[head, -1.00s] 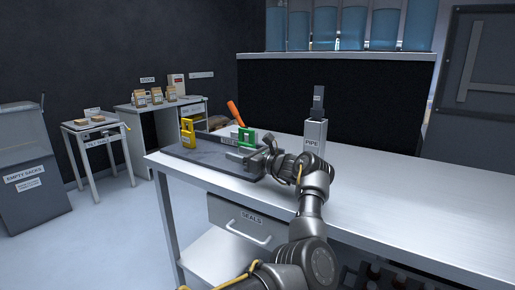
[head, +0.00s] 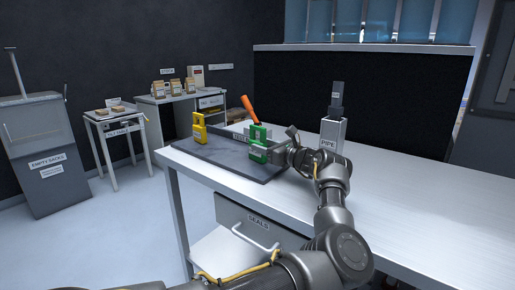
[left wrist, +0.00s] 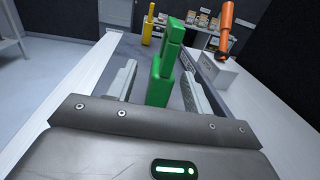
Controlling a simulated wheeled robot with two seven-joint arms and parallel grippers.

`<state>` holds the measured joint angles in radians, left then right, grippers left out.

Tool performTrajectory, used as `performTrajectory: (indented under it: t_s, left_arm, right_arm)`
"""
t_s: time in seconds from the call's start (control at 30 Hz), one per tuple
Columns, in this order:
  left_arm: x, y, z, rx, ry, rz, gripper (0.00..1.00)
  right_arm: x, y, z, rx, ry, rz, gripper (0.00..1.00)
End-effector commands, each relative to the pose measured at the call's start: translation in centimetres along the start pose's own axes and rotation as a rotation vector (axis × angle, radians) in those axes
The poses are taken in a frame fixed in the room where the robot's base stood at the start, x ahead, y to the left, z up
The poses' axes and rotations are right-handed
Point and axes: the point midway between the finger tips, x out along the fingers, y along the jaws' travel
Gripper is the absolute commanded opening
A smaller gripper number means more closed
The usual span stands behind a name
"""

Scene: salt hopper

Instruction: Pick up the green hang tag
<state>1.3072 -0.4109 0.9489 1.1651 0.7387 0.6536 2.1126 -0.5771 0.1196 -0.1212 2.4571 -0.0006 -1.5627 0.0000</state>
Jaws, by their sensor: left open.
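The green hang tag (head: 258,133) stands upright on the dark mat (head: 212,152) on the steel bench. My left gripper (head: 264,153) is open at the tag, low over the mat. In the left wrist view the tag (left wrist: 159,84) rises between the two spread grey fingers of the gripper (left wrist: 160,92), with a gap visible on each side. Its lower end is hidden behind the gripper body there. My right gripper is not in view.
A yellow tag (head: 199,128) stands at the mat's left. An orange-handled tool (head: 249,108) leans up behind the green tag. A grey post labelled PIPE (head: 333,130) stands to the right. The bench's right part (head: 420,205) is clear.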

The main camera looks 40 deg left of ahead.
Motion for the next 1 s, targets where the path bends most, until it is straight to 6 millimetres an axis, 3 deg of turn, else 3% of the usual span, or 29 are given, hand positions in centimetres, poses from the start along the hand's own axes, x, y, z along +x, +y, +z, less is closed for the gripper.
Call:
performTrajectory:
  t_s: [0.27,0.6,0.9,1.0]
  left_arm:
    - [0.9,0.2,0.0,0.001,-0.002,0.005,0.51]
    - [5.4,-0.2,0.0,0.0,-0.002,0.005,0.51]
    - [5.7,-0.2,0.0,0.001,-0.001,0.004,0.51]
    - [5.7,-0.2,-0.1,0.0,-0.001,0.004,0.38]
  right_arm:
    - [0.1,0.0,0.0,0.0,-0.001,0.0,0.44]
    - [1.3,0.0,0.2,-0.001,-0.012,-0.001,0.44]
    - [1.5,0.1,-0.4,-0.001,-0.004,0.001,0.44]
    - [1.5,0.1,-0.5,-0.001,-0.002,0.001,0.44]
